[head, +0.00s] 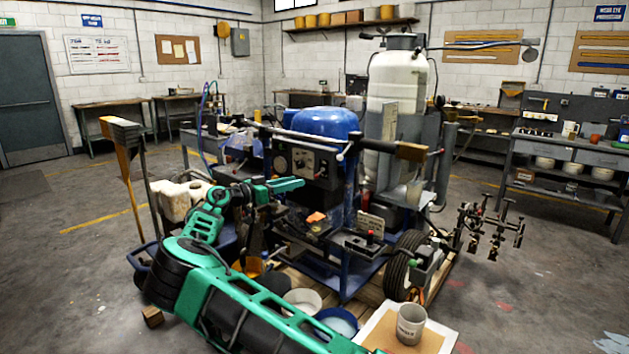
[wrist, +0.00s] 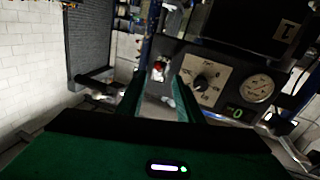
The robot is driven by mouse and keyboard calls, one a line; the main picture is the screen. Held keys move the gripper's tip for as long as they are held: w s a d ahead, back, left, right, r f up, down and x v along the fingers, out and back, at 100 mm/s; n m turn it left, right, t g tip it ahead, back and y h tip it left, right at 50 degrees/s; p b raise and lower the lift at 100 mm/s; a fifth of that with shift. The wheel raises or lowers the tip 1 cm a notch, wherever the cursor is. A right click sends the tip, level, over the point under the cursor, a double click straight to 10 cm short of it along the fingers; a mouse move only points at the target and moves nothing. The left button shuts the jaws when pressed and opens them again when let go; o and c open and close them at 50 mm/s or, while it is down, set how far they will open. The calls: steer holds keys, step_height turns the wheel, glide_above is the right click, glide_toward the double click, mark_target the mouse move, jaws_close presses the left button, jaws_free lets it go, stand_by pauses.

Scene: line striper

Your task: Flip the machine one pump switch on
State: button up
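The machine is a blue-framed line striper with a blue domed top (head: 325,122) and a dark control box. A pale panel with a dial (head: 302,160) is on the box's front. In the wrist view the dial plate (wrist: 203,80) is right of my fingers. A small red-topped part (wrist: 158,69) shows beyond the fingertips, and a pale metallic part, possibly a switch lever (wrist: 168,101), shows between the fingers. I cannot tell the pump switch's position. My gripper (head: 292,185) is in front of the box. Its green fingers (wrist: 160,78) are apart, with nothing visibly held.
A white tank (head: 397,80) stands behind the box. Buckets (head: 303,300) and a grey cup (head: 410,324) are low in front. Open floor lies left and right.

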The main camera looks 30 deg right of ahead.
mark_target(316, 176)
steer(key=d, duration=1)
steer(key=shift+w, duration=0.4)
steer(key=shift+r, duration=0.1)
jaws_close()
